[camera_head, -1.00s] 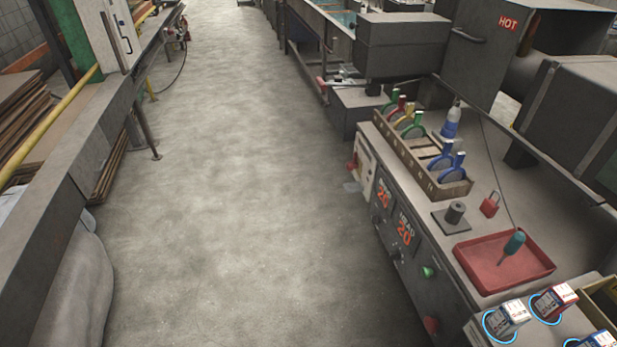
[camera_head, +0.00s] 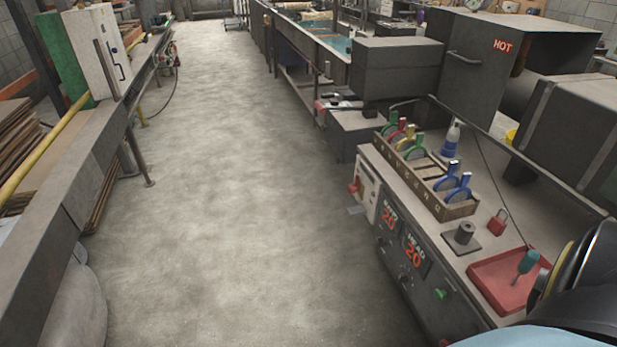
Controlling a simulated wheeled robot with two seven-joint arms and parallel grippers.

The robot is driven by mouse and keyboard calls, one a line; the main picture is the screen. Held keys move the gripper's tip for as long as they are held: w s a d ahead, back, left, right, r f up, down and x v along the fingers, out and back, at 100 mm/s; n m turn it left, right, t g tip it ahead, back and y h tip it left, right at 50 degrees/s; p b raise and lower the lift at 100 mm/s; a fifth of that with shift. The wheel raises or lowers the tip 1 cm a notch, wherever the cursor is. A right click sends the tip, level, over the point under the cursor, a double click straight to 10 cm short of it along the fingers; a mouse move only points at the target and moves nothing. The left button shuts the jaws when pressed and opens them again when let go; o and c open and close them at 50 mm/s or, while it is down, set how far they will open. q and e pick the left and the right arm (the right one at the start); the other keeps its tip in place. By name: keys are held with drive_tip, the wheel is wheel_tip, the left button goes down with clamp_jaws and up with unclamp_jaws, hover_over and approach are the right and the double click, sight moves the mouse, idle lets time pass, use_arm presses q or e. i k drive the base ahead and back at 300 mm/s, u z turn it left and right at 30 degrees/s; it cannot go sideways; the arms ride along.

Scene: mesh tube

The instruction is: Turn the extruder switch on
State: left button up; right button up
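The control front of the extruder bench (camera_head: 440,315) runs along the right side. It carries two displays with orange digits, a BODY display (camera_head: 389,217) and a HEAD display (camera_head: 413,253), both reading 20. Dark knobs sit below them. A beige panel (camera_head: 366,190) at the far end has a red part (camera_head: 353,187) sticking out, its position too small to read. A green button (camera_head: 440,293) sits nearer me. I cannot tell for sure which of these is the extruder switch. Neither gripper is in view; part of my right arm shows at the lower right.
On the bench top are a wooden rack (camera_head: 425,182) of coloured-handled tools, a spray bottle (camera_head: 451,139), a red padlock (camera_head: 497,222) and a red tray (camera_head: 492,281). A cabinet marked HOT (camera_head: 470,75) stands behind. The aisle floor (camera_head: 230,200) is clear.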

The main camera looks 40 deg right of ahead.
sight(352, 188)
drive_tip(key=u, duration=0.1)
drive_tip(key=i, duration=2.2)
drive_tip(key=z, duration=1.4)
drive_tip(key=i, duration=1)
drive_tip(key=z, duration=1.15)
drive_tip(key=i, duration=0.2)
drive_tip(key=z, duration=0.2)
